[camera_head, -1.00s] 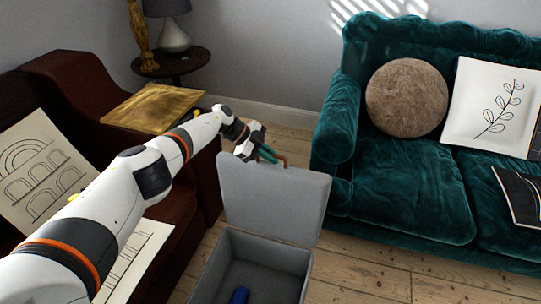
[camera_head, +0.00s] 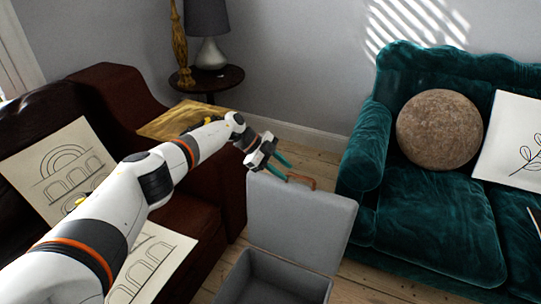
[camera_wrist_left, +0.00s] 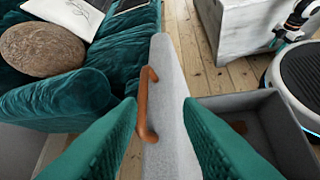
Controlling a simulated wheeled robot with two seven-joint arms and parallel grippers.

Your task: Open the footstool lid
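The grey footstool lid (camera_head: 300,225) stands raised, roughly upright, at the back of the footstool box (camera_head: 272,272). A brown handle (camera_head: 302,181) sits at the lid's upper edge. My left gripper (camera_head: 280,165) is at that edge beside the handle. In the left wrist view, its two green fingers (camera_wrist_left: 160,105) are wide apart. The lid (camera_wrist_left: 172,85) and handle (camera_wrist_left: 145,105) lie between them, with gaps visible on both sides. The open box (camera_wrist_left: 255,125) shows at the right there.
A green sofa (camera_head: 430,220) with a round brown cushion (camera_head: 440,130) stands right of the footstool. A dark red armchair (camera_head: 185,215) is at the left, close to the box. A side table (camera_head: 215,78) with a lamp (camera_head: 209,35) stands behind. Floorboards (camera_head: 318,165) show between them.

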